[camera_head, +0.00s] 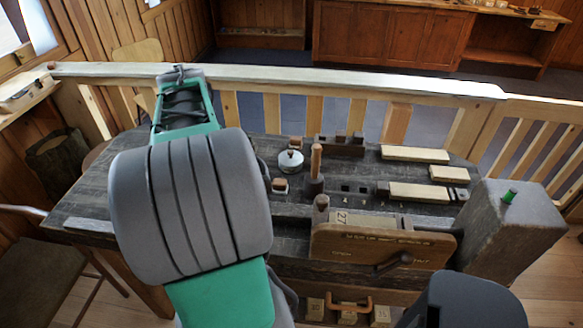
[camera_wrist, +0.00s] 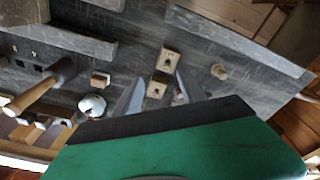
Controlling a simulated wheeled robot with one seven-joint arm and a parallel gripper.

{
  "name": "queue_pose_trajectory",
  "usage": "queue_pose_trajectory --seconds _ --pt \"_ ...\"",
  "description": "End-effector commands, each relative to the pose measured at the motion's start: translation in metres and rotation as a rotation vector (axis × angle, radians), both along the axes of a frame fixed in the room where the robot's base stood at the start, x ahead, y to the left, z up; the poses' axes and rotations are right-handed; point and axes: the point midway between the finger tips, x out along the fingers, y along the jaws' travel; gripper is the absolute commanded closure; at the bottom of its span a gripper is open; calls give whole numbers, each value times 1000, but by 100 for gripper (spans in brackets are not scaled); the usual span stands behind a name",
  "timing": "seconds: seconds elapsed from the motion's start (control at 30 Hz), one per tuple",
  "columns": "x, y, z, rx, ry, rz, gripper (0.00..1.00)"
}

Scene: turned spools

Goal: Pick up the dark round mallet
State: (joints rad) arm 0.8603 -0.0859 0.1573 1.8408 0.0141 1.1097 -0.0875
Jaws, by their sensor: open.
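The dark round mallet (camera_head: 314,186) stands head down on the workbench in the head view, its pale wooden handle pointing up. In the wrist view the mallet (camera_wrist: 65,69) is at the left, its handle slanting toward the lower left. My gripper (camera_wrist: 155,92) shows partly in the wrist view, with two grey fingers apart above the bench, well to the right of the mallet. It is open, and the mallet is not between its fingers. In the head view my arm hides the gripper.
A pale round-topped pot (camera_head: 291,161) stands just left of the mallet, with a small wooden block (camera_head: 280,186) nearby. Two small holed wooden blocks, one here (camera_wrist: 171,54), lie near my fingers. A wooden box front with a crank (camera_head: 385,246) stands in front of the mallet.

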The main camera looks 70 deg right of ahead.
Motion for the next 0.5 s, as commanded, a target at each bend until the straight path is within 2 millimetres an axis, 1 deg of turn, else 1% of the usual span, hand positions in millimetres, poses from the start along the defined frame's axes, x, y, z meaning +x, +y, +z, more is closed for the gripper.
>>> queue_pose_trajectory --seconds 0.03,0.07,0.1,0.17,0.2,0.27,0.3,0.4,0.5 --pt "-33 -49 1 21 17 -122 52" --pt "-55 -75 0 33 26 -185 52" --pt "-86 -105 -2 49 34 -268 52" --pt "-132 -142 -6 71 43 -378 52" --pt "-160 -159 -9 83 46 -435 52" --pt "-191 -176 -10 98 50 -497 52" --pt "-205 -186 -6 105 50 -527 52" --pt "-213 -199 -4 113 48 -553 52" --pt "-217 -203 -13 116 46 -563 52"
